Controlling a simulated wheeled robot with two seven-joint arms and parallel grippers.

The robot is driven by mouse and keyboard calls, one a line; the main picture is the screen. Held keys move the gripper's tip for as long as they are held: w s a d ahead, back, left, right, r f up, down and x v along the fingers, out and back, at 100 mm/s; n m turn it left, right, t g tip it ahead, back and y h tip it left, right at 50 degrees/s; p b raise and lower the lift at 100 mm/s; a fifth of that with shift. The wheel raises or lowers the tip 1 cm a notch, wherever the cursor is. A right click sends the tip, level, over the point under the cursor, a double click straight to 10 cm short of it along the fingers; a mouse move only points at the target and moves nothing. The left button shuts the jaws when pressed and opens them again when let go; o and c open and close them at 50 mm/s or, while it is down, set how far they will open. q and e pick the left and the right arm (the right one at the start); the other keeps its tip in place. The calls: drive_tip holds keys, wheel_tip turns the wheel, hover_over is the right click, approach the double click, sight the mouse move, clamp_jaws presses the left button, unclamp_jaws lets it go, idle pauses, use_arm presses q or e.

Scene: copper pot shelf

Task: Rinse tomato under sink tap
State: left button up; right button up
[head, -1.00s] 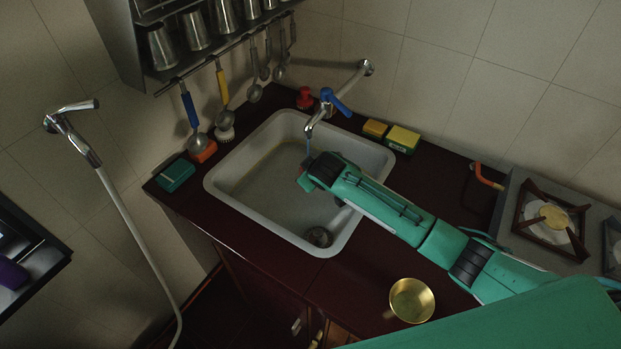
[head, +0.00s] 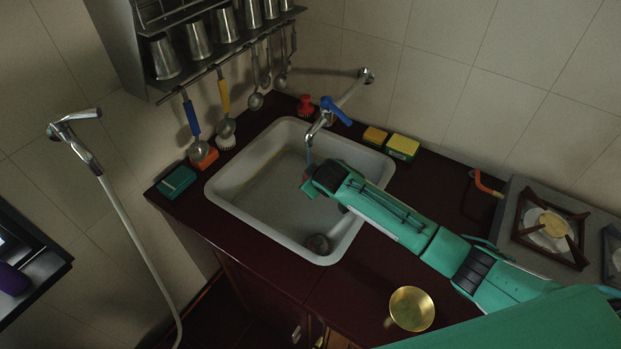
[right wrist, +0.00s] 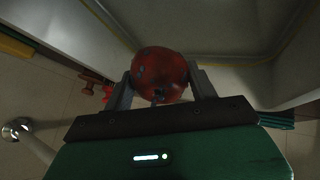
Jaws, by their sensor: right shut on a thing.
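A red tomato (right wrist: 159,75) is held between the two fingers of my right gripper (right wrist: 160,88) in the right wrist view. In the head view my right gripper (head: 308,182) is over the sink basin (head: 262,190), below the tap spout (head: 318,124). A thin bluish stream (head: 308,157) hangs from the spout and reaches down to the gripper's end. The tap has a blue lever (head: 336,112). The tomato is mostly hidden by the gripper in the head view. My left gripper is not in view.
Yellow sponges (head: 402,147) lie right of the tap. A green sponge (head: 176,182) and an orange one (head: 203,155) lie left of the sink. A brass bowl (head: 412,308) stands at the counter front. A stove (head: 560,225) is at the right.

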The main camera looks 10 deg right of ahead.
drive_tip(key=shift+d, duration=0.15)
drive_tip(key=shift+w+a, duration=0.1)
drive_tip(key=shift+a, duration=0.5)
drive_tip(key=shift+d+r+p, duration=0.1)
drive_tip(key=shift+d+p, duration=0.1)
drive_tip(key=shift+p, duration=0.2)
drive_tip(key=shift+d+p, duration=0.3)
drive_tip(key=shift+d, duration=0.15)
drive_tip(key=shift+a, duration=0.15)
drive_tip(key=shift+a, duration=0.5)
